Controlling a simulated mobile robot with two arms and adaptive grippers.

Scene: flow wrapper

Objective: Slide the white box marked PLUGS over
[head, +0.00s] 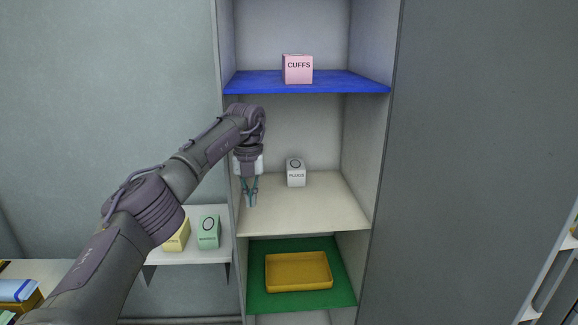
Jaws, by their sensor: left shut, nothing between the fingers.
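The white box marked PLUGS (296,174) stands upright on the cream middle shelf (310,210) of the cabinet, toward the back. A dark ring mark shows on its upper face. My left gripper (251,203) points down at the left side of the same shelf, to the left of the box and nearer to me. Its fingers are shut and empty, and a gap separates them from the box. My right gripper is not in view.
A pink CUFFS box (298,69) stands on the blue shelf (245,82) above. A yellow tray (298,285) lies on the green shelf (345,290) below. Cabinet walls bound both sides. A green box (209,232) and a yellow box (176,236) stand on a side shelf. The cream shelf's right is clear.

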